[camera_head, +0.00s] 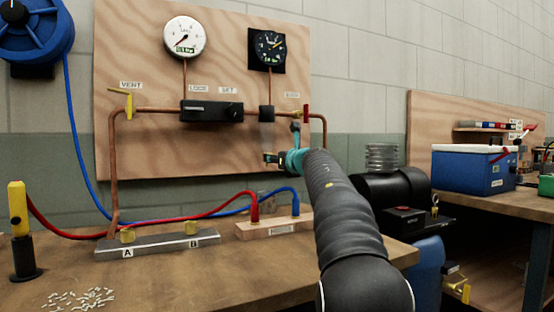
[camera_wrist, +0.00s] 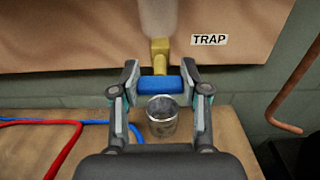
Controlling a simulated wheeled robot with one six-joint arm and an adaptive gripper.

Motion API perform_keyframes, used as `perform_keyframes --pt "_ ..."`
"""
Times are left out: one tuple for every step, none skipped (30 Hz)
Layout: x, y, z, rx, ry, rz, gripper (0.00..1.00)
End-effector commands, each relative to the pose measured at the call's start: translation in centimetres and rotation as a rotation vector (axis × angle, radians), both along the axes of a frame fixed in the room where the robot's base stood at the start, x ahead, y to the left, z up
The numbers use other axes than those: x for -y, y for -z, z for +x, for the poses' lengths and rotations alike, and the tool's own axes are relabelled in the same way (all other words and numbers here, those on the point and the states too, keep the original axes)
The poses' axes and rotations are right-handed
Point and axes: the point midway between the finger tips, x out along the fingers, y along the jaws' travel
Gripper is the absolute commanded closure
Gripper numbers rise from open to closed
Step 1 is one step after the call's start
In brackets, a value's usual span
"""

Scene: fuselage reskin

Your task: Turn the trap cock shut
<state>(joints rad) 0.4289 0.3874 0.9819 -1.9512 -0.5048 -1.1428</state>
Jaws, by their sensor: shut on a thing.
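The trap cock is a brass fitting (camera_wrist: 159,50) below a pale cylindrical bowl (camera_wrist: 158,16), beside a label reading TRAP (camera_wrist: 209,40) in the wrist view. Its blue handle (camera_wrist: 159,84) lies crosswise, left to right, below the brass stem. My gripper (camera_wrist: 160,76) is shut on this blue handle, with one finger at each end. In the head view my gripper (camera_head: 272,158) is in front of the board, under the dark trap block (camera_head: 266,114); the cock itself is mostly hidden there.
A metal cup (camera_wrist: 162,115) stands below the handle, between my fingers in the picture. Red (camera_head: 160,226) and blue hoses cross the bench to the left. A copper pipe (camera_wrist: 299,95) runs at right. The plywood board (camera_head: 140,60) is close behind.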

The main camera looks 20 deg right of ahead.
Motion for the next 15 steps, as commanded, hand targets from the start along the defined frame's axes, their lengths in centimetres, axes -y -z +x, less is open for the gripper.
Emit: perform_keyframes --pt "0.04 -0.06 -0.02 0.001 0.003 0.002 0.9" --pt "0.03 -0.07 -0.02 0.001 0.004 0.004 0.9" --pt "0.02 -0.09 -0.02 0.001 0.004 0.008 0.9" --pt "0.02 -0.1 -0.02 0.001 0.004 0.013 0.9" --pt "0.02 -0.12 -0.02 0.0 0.004 0.02 0.9" --pt "0.02 -0.16 -0.02 0.0 0.004 0.031 0.9" --pt "0.02 -0.19 -0.02 0.0 0.005 0.04 0.9" --pt "0.02 -0.23 -0.02 -0.001 0.005 0.051 0.9" --pt "0.03 -0.27 -0.02 -0.003 0.005 0.069 0.9" --pt "0.03 -0.28 -0.01 -0.003 0.005 0.085 0.9" --pt "0.03 -0.3 -0.01 -0.004 0.004 0.102 0.9" --pt "0.03 -0.36 -0.02 -0.005 0.004 0.126 0.9" --pt "0.03 -0.39 -0.02 -0.005 0.004 0.148 0.9" --pt "0.03 -0.39 -0.02 -0.007 0.004 0.17 0.9" --pt "0.02 -0.45 -0.03 -0.007 0.004 0.203 0.9"
